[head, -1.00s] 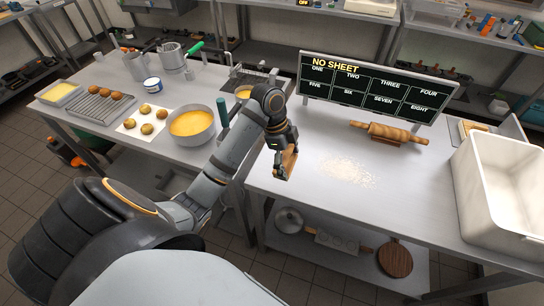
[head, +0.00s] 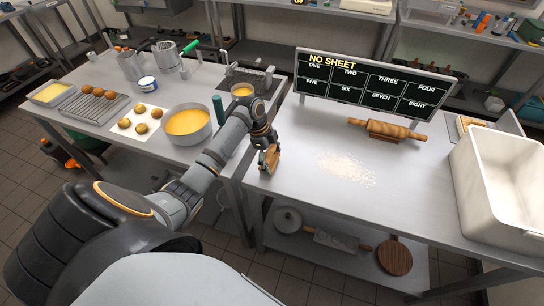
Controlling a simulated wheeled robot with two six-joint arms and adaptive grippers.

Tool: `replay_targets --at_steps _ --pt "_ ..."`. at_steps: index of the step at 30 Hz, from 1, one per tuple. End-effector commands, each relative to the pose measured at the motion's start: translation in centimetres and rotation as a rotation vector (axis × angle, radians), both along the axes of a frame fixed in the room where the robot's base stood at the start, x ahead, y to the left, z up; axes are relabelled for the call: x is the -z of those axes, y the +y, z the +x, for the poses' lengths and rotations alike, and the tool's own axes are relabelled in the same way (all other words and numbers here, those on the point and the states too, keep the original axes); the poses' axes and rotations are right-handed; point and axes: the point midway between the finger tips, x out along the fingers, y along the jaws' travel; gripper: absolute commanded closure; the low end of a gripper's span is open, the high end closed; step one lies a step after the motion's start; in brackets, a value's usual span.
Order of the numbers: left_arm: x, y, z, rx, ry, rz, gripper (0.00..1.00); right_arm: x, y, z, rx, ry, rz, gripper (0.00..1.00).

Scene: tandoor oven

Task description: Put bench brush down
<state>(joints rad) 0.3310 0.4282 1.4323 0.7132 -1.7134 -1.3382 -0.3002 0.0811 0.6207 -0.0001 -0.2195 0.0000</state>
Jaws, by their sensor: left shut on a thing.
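The bench brush (head: 270,160) has a light wooden body and is held in my left gripper (head: 265,149). The gripper is shut on it, near the left edge of the right-hand steel table (head: 310,193). The brush hangs down from the fingers; I cannot tell whether its lower end touches the table top. A patch of spilled flour (head: 346,169) lies on the table to the right of the brush. My right gripper is not in view.
A rolling pin (head: 384,130) lies behind the flour, before a black sign board (head: 372,83). A white bin (head: 500,185) stands at the right. On the left table are a bowl of yellow liquid (head: 188,124) and buns (head: 141,127). The table front is clear.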

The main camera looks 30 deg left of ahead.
Motion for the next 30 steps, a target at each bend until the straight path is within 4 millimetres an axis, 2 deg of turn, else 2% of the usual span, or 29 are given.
replay_targets --at_steps 9,10,12,24,26,30 --pt "0.4 0.0 0.0 0.000 0.000 0.000 0.48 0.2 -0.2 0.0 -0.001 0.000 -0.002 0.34" --pt "0.3 0.0 0.0 0.000 0.000 0.001 0.06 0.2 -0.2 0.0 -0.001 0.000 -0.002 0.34" --pt "0.3 0.0 0.0 0.000 0.000 0.001 0.00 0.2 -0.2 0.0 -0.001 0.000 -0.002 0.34" --pt "-0.2 0.2 0.0 0.000 -0.002 0.002 0.00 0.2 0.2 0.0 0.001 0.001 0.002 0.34" --pt "-0.9 0.5 0.0 0.000 -0.002 0.005 0.00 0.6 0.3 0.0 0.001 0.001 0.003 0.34" --pt "-3.9 1.5 -0.2 0.000 -0.006 0.007 0.00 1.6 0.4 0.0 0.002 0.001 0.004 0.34"
